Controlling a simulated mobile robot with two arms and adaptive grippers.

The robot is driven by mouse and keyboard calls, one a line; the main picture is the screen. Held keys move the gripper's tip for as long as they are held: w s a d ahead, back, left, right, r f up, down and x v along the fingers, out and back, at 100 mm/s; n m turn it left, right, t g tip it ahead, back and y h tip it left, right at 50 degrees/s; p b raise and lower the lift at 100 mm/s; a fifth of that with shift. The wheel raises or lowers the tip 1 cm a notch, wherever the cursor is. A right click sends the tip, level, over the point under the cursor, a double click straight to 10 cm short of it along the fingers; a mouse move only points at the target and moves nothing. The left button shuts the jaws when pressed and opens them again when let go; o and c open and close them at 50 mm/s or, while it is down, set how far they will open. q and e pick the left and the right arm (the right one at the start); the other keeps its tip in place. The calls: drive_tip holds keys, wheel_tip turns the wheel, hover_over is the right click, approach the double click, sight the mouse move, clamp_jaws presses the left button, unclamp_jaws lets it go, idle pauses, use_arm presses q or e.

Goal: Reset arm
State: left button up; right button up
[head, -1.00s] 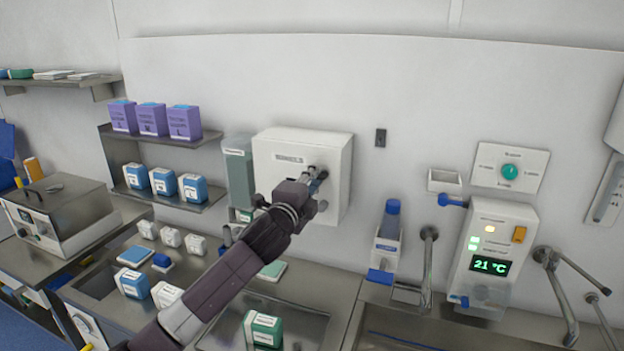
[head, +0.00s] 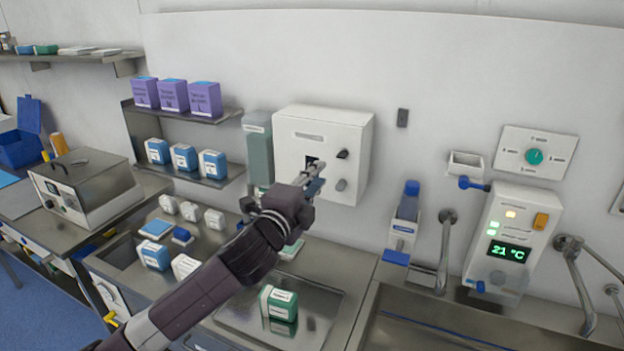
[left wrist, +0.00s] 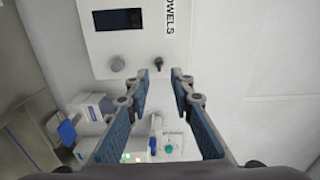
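My left gripper (head: 312,177) is raised in front of the white wall box (head: 354,135) in the head view. In the left wrist view the same gripper (left wrist: 160,92) has its two blue-padded fingers wide apart with nothing between them. The wall box (left wrist: 205,40) appears just beyond the fingertips there, with its dark window, two knobs and the letters "OWELS". I cannot see any contact between the fingers and the box. My right gripper is in neither view.
Shelves (head: 190,120) with purple and blue boxes are left of the wall box. A steel counter holds several small containers and a green box (head: 279,304) below my arm. A control panel reading 21 °C (head: 508,250) and taps stand at the right. The upper wall is clear.

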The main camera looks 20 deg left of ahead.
use_arm(q)
drive_tip(key=shift+s, duration=0.5)
